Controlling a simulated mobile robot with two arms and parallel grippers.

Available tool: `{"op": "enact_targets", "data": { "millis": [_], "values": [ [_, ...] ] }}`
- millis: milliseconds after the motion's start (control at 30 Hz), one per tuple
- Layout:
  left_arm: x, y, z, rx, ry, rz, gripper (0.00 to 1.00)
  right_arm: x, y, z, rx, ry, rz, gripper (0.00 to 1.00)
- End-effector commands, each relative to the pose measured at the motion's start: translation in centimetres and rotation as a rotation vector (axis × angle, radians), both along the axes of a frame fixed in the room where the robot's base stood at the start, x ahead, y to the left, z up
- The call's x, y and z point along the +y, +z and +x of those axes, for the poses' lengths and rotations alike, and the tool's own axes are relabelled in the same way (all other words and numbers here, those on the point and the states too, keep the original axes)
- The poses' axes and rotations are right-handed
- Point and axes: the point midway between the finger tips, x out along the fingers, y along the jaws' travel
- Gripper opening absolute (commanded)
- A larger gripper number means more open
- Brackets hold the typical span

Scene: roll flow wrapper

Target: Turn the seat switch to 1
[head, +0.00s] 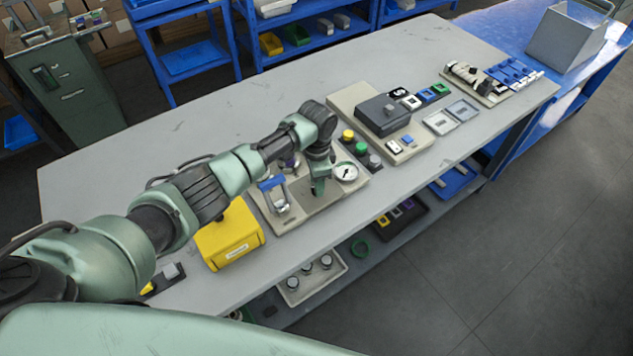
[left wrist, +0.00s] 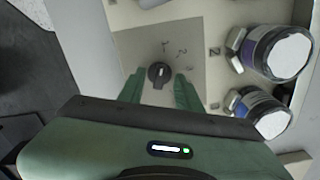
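The seat switch (left wrist: 158,74) is a small black rotary knob with a pale pointer line, on a grey panel (left wrist: 200,60) in the left wrist view. Small printed position marks sit above and to the right of it; the pointer appears roughly upright in the picture. My left gripper (left wrist: 158,88) is open, with one green finger on each side of the knob; I cannot tell whether they touch it. In the head view my left gripper (head: 318,187) points down at the beige panel (head: 300,213) and hides the knob. My right gripper is not in view.
Green and yellow buttons stand just behind. In the left wrist view two dark cylinders with white ends (left wrist: 290,55) are close on the right.

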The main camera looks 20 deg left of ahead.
Motion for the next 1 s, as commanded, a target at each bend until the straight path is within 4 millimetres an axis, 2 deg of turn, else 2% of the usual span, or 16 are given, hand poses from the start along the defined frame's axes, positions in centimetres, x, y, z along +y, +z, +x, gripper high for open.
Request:
{"op": "enact_targets", "data": {
  "millis": [333,733,1000],
  "values": [
    [0.0,0.4,-0.1,0.002,-0.001,0.001,0.34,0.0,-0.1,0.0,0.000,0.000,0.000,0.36],
    [0.0,6.5,0.1,-0.002,-0.001,-0.001,0.34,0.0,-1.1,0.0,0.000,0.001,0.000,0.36],
    [0.0,7.8,-0.1,0.002,0.000,0.001,0.34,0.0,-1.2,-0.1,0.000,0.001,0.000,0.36]
  ]
}}
